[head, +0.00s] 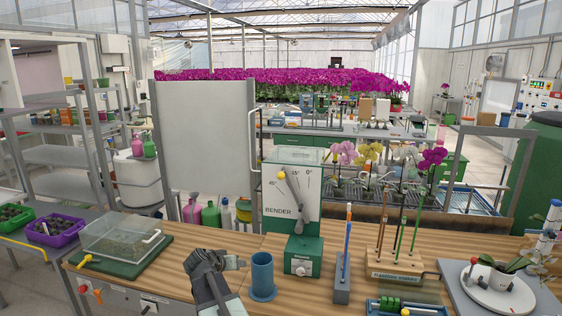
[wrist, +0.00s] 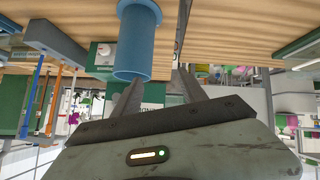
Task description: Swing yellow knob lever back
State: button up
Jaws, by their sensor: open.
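The bender (head: 301,212) is a white panel with an angle scale, above a green base (head: 303,257) on the wooden bench. Its dark lever leans up and left, towards the 45° side, and ends in a yellow knob (head: 282,175). Another yellow knob (head: 83,260) sits at the left of a green-based clear box. My gripper (head: 226,262) is low over the bench, left of the bender and apart from the lever. It is open and empty. In the upside-down wrist view my two fingers (wrist: 158,88) show beside a blue cup; the lever's knob cannot be made out there.
The blue cup (head: 262,275) stands close to the right of my gripper, before the bender. The clear box (head: 121,238) is to the left. A blue-handled tool stand (head: 343,290) and a wooden stake rack (head: 390,265) stand right. The bench between box and cup is mostly clear.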

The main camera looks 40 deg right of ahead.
aim_at(282, 174)
jog(key=d+r+t+h+p, duration=0.1)
jog(key=d+r+h+p, duration=0.1)
jog(key=d+r, duration=0.6)
jog(key=w+d+r+m+t+h+p, duration=0.1)
jog(key=d+r+t+h+p, duration=0.1)
jog(key=d+r, duration=0.6)
jog(key=w+d+r+m+t+h+p, duration=0.1)
jog(key=d+r+h+p, duration=0.1)
jog(key=d+r, duration=0.6)
jog(key=shift+w+d+t+p, duration=0.15)
jog(key=shift+d+t+p, duration=0.25)
jog(key=shift+p, duration=0.05)
jog(key=x, duration=0.8)
jog(key=shift+w+r, duration=0.1)
jog(key=shift+w, duration=0.05)
jog(key=shift+a, duration=0.1)
grip_shut()
